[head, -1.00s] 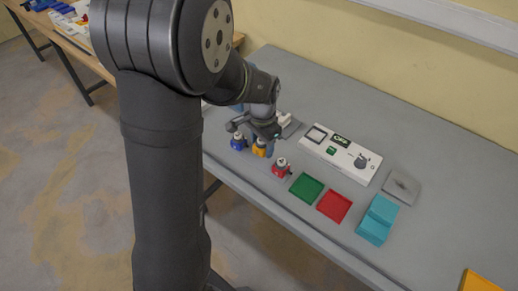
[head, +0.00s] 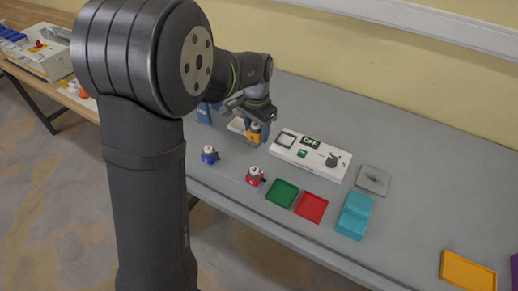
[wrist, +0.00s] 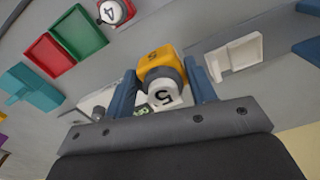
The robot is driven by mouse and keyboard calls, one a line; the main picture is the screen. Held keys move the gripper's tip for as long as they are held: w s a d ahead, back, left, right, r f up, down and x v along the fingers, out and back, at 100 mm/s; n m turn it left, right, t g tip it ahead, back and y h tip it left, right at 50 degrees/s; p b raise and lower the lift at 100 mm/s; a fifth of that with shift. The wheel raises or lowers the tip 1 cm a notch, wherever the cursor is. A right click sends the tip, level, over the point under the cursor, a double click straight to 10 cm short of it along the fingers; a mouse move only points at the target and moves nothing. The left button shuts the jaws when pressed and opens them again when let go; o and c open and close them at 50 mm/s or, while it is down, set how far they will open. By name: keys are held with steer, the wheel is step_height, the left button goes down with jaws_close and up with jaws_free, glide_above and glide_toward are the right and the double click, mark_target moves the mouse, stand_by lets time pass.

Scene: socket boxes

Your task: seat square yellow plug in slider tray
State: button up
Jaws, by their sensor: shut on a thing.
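My gripper (head: 256,138) is shut on the square yellow plug (head: 255,130) and holds it above the table, left of the white panel. In the wrist view the yellow plug (wrist: 155,60) sits between my two blue fingers, with its grey collar and white top marked 5 towards the camera. A white open tray, which I take to be the slider tray, lies beside my gripper in the wrist view (wrist: 236,55). In the head view the tray (head: 236,126) is partly hidden behind my gripper. The plug is apart from the tray.
The white panel (head: 310,158) has a square socket, a display and a knob. A blue plug (head: 209,155) and a red plug (head: 255,177) stand in front. Green (head: 281,194) and red (head: 311,207) trays, a teal block (head: 354,215) and a grey plate (head: 373,180) lie rightward.

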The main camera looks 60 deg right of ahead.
glide_toward(240, 126)
steer(key=shift+w+a+f, duration=0.1)
steer(key=shift+w+f, duration=0.05)
steer(key=shift+f, duration=2.75)
steer(key=shift+f, duration=0.1)
steer(key=o, duration=1.5)
steer(key=shift+o, duration=0.2)
steer(key=shift+c, duration=0.2)
